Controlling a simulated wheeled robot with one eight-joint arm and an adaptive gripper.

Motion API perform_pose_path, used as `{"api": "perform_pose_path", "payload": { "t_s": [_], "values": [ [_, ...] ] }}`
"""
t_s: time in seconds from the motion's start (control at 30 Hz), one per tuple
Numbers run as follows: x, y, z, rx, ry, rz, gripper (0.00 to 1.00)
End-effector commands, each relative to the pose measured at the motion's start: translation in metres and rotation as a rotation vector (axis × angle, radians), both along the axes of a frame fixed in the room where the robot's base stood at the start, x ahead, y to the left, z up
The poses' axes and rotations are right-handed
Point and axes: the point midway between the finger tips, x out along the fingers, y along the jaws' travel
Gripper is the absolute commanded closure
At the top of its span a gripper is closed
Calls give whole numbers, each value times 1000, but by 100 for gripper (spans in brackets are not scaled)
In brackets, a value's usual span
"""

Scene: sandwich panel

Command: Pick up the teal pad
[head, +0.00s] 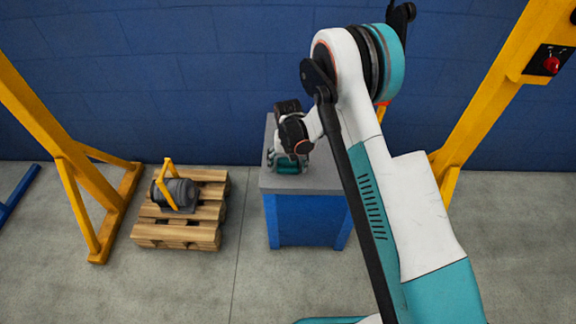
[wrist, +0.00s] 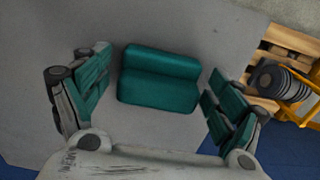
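The teal pad (wrist: 158,80) lies on the grey top of a blue-sided stand (head: 325,180). In the wrist view it is a dark teal block with a groove along its length, slightly tilted in the picture. My gripper (wrist: 157,98) is open, with one teal-faced finger on each side of the pad and a visible gap to each. In the head view my gripper (head: 289,160) is over the stand's top, and a bit of teal shows below it. There I cannot tell the pad from the fingers.
A wooden pallet (head: 180,235) with a grey motor-like part (head: 181,194) and a yellow bracket stands on the floor left of the stand. Yellow frames (head: 85,190) rise at the left and right. A blue wall (head: 150,80) is behind. The stand's top around the pad looks clear.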

Motion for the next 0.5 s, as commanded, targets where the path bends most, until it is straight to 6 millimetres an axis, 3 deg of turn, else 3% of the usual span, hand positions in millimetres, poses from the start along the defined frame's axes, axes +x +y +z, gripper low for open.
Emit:
{"api": "perform_pose_path", "payload": {
  "t_s": [0.03, 0.13, 0.17, 0.5],
  "values": [
    [0, 0, 0, 0, 0, 0, 33],
    [0, 0, 0, 0, 0, 0, 55],
    [0, 0, 0, 0, 0, 0, 58],
    [0, 0, 1, 0, 0, 0, 58]
  ]
}}
